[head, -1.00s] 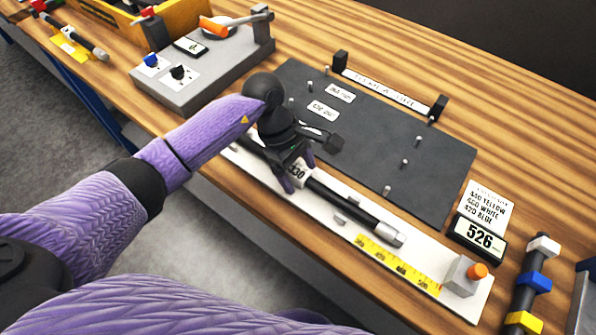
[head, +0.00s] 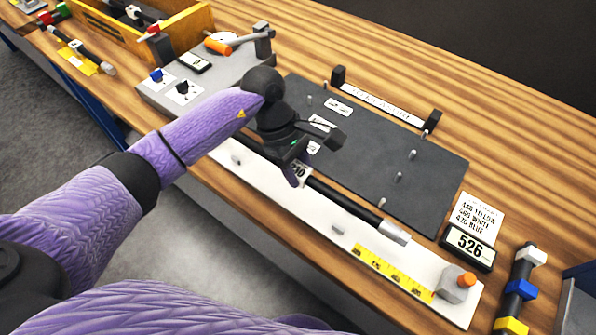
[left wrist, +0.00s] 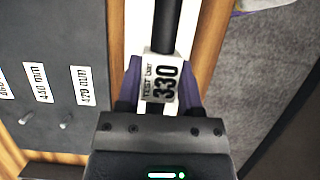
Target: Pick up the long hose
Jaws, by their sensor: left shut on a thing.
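A long black bar (head: 343,207) with a metal end cap lies along the white measuring board (head: 310,228), seemingly a little above it. Its white tag reads "330", with "TEST" legible in the left wrist view (left wrist: 162,80); it looks like a rigid bar, and I see no clear hose. My left gripper (head: 298,175) is shut around the tagged part, its purple fingers on both sides (left wrist: 160,88). The bar's near-left part is hidden behind the gripper. My right gripper is not in view.
A dark pegged plate (head: 385,150) lies behind the board. A grey switch box (head: 205,80) and yellow bin (head: 185,28) stand at the left. A "526" display (head: 470,246) and a bar with coloured collars (head: 520,285) are at the right. Bare wood shows behind.

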